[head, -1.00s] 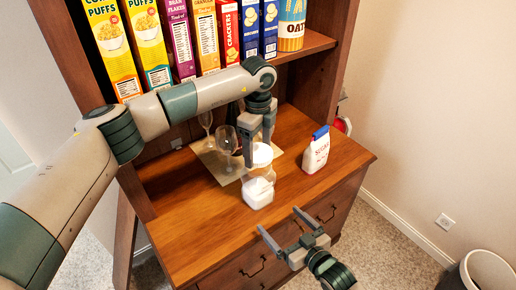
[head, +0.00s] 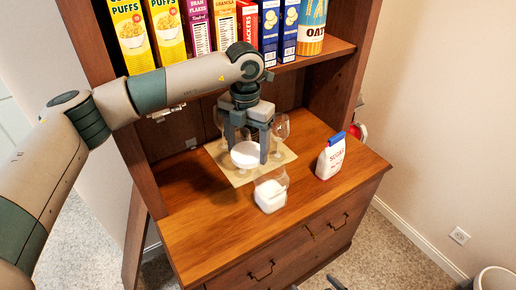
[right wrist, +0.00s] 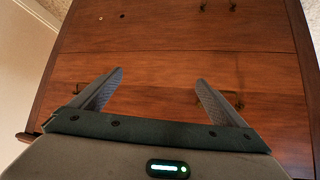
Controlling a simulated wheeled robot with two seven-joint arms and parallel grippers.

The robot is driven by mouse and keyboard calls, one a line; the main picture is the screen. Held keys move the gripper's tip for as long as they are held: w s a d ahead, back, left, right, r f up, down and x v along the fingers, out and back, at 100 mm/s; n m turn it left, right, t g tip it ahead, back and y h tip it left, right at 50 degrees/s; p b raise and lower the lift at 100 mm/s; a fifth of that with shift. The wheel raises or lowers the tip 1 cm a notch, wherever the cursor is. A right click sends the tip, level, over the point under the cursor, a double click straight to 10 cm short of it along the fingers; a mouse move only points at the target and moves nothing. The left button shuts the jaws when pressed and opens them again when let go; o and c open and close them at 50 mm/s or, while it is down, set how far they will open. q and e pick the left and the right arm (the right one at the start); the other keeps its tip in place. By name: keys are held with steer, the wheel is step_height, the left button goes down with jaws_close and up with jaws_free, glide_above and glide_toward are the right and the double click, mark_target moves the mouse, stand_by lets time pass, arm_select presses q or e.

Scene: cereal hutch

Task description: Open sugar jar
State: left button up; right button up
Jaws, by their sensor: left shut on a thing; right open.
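The sugar jar (head: 270,197) is a clear jar with white contents, standing on the wooden counter near its front edge. Its top looks uncovered. My left gripper (head: 248,150) is shut on the round white lid (head: 245,158) and holds it up and to the left of the jar, apart from it, over the light mat. My right gripper (right wrist: 159,78) is open and empty in the right wrist view, facing the wooden drawer fronts. In the head view only a bit of it shows at the bottom edge.
A sugar bag (head: 331,158) with a blue top stands right of the jar. Wine glasses (head: 281,128) stand on the mat (head: 229,172) behind the lid. Cereal boxes (head: 168,33) fill the shelf above. The counter's left front is clear.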

steer(key=s+d+f+g+h, duration=0.1)
steer(key=s+d+f+g, duration=0.15)
steer(key=s+f, duration=0.65)
steer(key=s+d+f+g+h, duration=0.1)
steer(key=s+d+f, duration=0.3)
steer(key=s+f, duration=0.4)
arm_select(q)
steer(key=s+a+r+m, duration=0.3)
steer(key=s+a+m, duration=0.4)
steer(key=m, duration=0.8)
steer(key=s+a+r+m, duration=0.4)
steer(key=s+m, duration=0.5)
steer(key=m, duration=0.7)
steer(key=a, duration=0.2)
steer(key=shift+a+b, duration=0.3)
steer(key=shift+a, duration=0.05)
arm_select(e)
steer(key=s+d+f+g, duration=0.1)
steer(key=s+f, duration=0.3)
steer(key=s, duration=0.7)
steer(key=s+d+f+m+g+h, duration=0.1)
steer(key=s+f+g, duration=0.2)
steer(key=s, duration=0.9)
steer(key=shift+s+f+g, duration=0.3)
steer(key=shift+f+g, duration=0.05)
steer(key=shift+f, duration=0.5)
